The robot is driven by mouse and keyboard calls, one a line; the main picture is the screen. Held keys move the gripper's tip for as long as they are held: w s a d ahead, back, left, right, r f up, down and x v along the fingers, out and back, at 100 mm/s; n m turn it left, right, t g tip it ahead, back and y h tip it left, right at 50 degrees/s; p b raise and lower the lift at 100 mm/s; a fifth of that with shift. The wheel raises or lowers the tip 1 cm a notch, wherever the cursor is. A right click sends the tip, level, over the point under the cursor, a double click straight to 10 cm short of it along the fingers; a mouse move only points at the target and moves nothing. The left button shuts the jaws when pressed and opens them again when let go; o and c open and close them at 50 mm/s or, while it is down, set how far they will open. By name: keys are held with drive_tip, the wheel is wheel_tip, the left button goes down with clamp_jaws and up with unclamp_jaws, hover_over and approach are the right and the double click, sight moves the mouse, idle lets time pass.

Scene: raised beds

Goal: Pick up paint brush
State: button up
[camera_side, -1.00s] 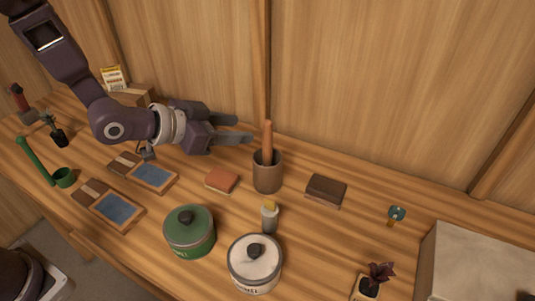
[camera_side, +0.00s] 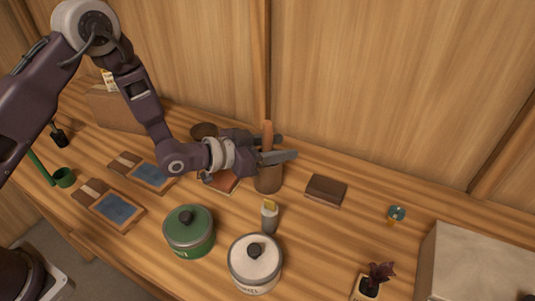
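An orange-brown wooden handle (camera_side: 267,131) stands upright in a brown cup (camera_side: 268,181). It may be the paint brush; its lower end is hidden in the cup, so I cannot tell. My gripper (camera_side: 282,148) is open at the height of the cup's rim. One finger passes in front of the handle's lower part and the other shows behind it. I cannot tell whether either finger touches the handle.
A green lidded pot (camera_side: 188,238) and a white lidded pot (camera_side: 254,270) stand in front, with a small yellow-topped item (camera_side: 269,216) near them. A dark brown block (camera_side: 326,190) lies right of the cup. Blue-faced wooden pieces (camera_side: 116,209) lie left.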

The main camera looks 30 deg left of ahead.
clamp_jaws()
